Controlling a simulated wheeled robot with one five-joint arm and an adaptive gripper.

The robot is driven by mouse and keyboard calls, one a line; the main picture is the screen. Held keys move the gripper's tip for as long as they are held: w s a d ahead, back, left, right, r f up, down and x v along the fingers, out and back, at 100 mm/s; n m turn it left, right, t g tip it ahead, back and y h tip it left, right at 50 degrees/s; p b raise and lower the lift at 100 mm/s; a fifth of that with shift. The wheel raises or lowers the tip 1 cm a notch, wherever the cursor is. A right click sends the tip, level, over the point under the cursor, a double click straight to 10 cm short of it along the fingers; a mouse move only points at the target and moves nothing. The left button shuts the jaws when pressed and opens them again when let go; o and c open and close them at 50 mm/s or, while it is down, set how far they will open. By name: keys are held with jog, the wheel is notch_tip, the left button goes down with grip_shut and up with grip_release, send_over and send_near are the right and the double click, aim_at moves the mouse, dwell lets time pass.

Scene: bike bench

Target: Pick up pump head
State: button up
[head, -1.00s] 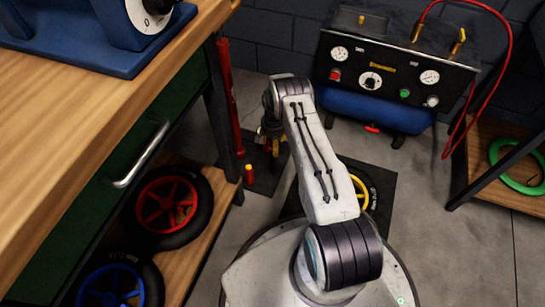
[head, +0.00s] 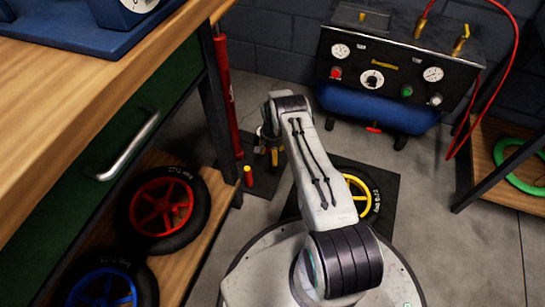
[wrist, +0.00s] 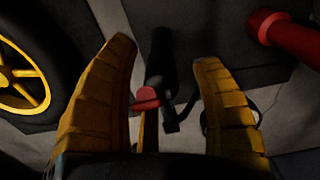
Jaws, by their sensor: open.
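In the wrist view the pump head, a black piece (wrist: 161,62) with a red lever (wrist: 147,97), shows between the two yellow fingers of my gripper (wrist: 166,54). The fingers are open, with a gap on both sides of it. I cannot tell how far below the fingertips it is. In the head view my gripper (head: 270,148) hangs low beside the upright red pump (head: 226,95), mostly hidden behind my arm. The pump head cannot be made out there.
The workbench (head: 90,95) with its green drawer stands at left; red (head: 160,207) and blue (head: 103,292) wheels sit on its shelf. A yellow-rimmed wheel (head: 372,200) lies right of my arm. A compressor (head: 385,75) stands behind. A red tube (wrist: 292,37) shows at upper right in the wrist view.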

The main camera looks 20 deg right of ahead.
grip_shut()
dwell(0.5)
jog(key=shift+r, duration=0.15)
